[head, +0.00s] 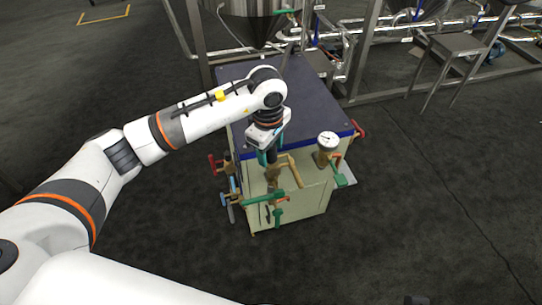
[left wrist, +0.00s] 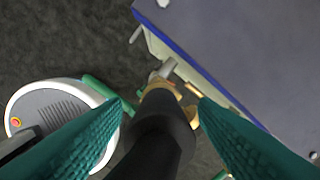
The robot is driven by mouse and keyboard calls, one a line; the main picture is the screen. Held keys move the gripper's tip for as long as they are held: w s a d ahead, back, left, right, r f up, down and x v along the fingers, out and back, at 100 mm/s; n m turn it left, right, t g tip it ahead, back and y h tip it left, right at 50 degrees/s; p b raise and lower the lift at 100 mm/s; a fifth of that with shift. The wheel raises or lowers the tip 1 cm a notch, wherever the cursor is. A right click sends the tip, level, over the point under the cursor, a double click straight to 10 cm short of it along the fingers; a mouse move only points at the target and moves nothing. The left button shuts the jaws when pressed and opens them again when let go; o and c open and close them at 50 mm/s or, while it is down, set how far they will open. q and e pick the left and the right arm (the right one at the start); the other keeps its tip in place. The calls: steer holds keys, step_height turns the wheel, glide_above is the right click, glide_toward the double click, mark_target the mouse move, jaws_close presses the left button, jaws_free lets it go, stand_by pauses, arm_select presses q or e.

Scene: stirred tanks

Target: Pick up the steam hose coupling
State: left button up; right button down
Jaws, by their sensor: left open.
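The steam hose coupling appears to be the dark round piece (left wrist: 160,128) in the left wrist view, with a brass-coloured part (left wrist: 176,90) beyond it. It lies between the two green fingers of my left gripper (left wrist: 160,140), with a visible space on each side. In the head view my left gripper (head: 268,155) points down at the front of the cream cabinet (head: 310,200), and the dark piece (head: 272,158) shows only in part beside the fingers. The left gripper is open. My right gripper is not in view.
The cabinet has a dark blue top (head: 310,95). Brass pipes, a gauge (head: 327,140), green-handled valves (head: 262,199) and a red handle (head: 214,164) crowd its front. A steel tank (head: 250,22) and pipework stand behind.

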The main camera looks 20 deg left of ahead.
arm_select(q)
step_height(320, 180, down, 2)
steer(key=shift+w+f, duration=0.1)
steer(key=shift+f, duration=0.15)
steer(key=c, duration=1.1)
steer(key=shift+r, duration=0.1)
steer(key=shift+c, duration=0.2)
